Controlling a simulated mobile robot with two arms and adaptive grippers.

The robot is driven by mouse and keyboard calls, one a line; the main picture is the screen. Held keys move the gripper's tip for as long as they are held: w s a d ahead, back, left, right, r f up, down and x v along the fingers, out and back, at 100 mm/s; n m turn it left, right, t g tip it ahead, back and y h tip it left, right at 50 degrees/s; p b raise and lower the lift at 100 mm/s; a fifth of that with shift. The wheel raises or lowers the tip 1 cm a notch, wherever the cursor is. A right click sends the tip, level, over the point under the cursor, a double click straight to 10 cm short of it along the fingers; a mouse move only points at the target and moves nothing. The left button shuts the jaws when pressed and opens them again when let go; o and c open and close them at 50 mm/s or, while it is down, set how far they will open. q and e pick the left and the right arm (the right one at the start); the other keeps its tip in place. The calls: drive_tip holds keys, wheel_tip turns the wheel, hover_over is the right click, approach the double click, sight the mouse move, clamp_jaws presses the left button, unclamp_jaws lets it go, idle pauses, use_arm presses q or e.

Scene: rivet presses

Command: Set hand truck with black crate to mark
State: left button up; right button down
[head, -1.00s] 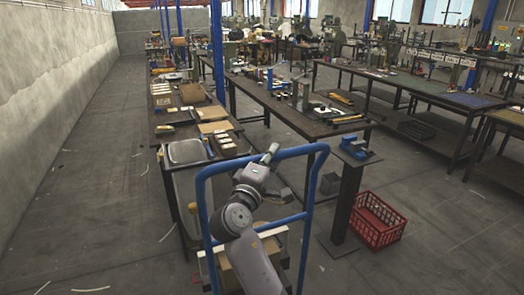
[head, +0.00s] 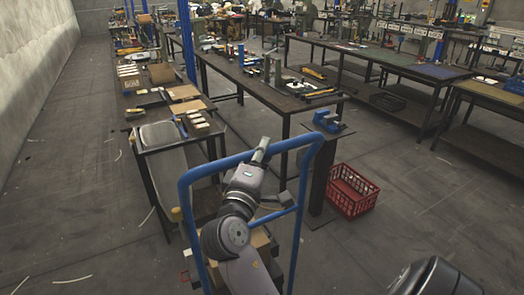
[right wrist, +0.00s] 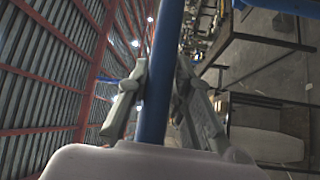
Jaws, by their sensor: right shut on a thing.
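The hand truck (head: 186,222) shows as a blue tubular frame in front of me in the head view, its top bar slanting up to the right. My right gripper (head: 261,152) is shut on that bar. In the right wrist view the blue tube (right wrist: 157,70) runs between the two fingers of the right gripper (right wrist: 155,92). A brown box-like surface (head: 262,240) shows low behind the frame, partly hidden by my arm. I cannot make out a black crate on the truck. I cannot tell which floor line is the mark. My left gripper is out of view.
A red crate (head: 352,190) lies on the floor right of the truck, beside a blue-topped stand (head: 326,124). A bench with a grey tray (head: 160,135) stands close behind the frame on the left.

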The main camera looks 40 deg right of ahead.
drive_tip(key=c, duration=1.4)
unclamp_jaws()
drive_tip(key=shift+w, duration=0.15)
